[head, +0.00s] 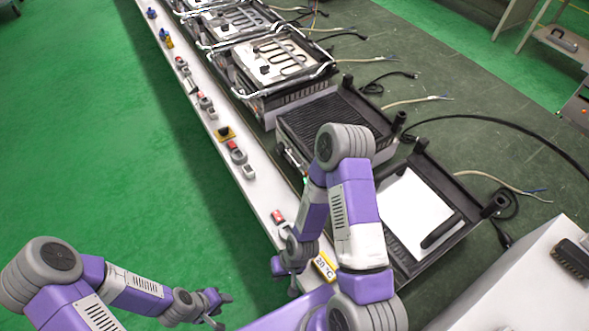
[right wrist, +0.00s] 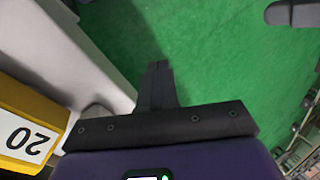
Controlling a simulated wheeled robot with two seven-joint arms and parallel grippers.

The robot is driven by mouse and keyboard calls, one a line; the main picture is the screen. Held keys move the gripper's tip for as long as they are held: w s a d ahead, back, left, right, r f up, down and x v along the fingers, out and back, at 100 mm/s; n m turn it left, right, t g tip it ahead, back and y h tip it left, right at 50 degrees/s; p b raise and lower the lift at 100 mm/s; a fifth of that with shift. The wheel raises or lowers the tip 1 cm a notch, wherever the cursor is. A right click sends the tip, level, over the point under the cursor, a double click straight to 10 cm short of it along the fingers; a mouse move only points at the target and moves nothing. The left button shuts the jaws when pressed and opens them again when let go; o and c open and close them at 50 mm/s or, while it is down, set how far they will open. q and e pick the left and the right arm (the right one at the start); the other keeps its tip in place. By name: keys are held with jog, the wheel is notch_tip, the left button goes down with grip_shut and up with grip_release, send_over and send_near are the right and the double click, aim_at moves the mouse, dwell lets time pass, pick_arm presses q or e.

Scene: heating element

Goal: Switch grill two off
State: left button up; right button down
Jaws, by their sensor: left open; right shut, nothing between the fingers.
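A row of grills runs along the bench in the head view. The nearest has a white plate (head: 412,212); behind it are a dark ribbed grill (head: 335,118) and a grill with a heating coil (head: 275,60). Red switches sit on the white ledge, one near my right arm (head: 277,216) and one further back (head: 235,147). I cannot tell which belongs to grill two. My right gripper (head: 293,291) is shut and empty by the ledge's near end; its fingers also show in the right wrist view (right wrist: 158,83). My left gripper (head: 224,312) is open and empty over the floor.
The white ledge (head: 262,192) edges the bench, with several more switches further back. Cables trail behind the grills. A white box (head: 530,285) stands at lower right. Green floor left of the ledge is clear.

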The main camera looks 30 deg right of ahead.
jog(key=w+d+r+n+g+h+b, duration=0.1)
jog(key=w+r+n+g+b, duration=0.2)
jog(key=w, duration=0.6)
pick_arm(q)
jog(key=f, duration=0.1)
jog(key=f+b, duration=0.1)
jog(key=f, duration=0.2)
jog(key=shift+s+f+b, duration=0.25)
jog(key=shift+f+b, duration=0.05)
jog(key=shift+b, duration=0.05)
pick_arm(e)
jog(key=w+d+r+t+h, duration=0.3)
jog(key=w+d+r+h, duration=0.5)
jog(key=w+d+r, duration=0.3)
jog(key=shift+w+d+r, duration=0.25)
jog(key=shift+w+r, duration=0.45)
jog(key=shift+w, duration=0.1)
jog(key=shift+f, duration=0.1)
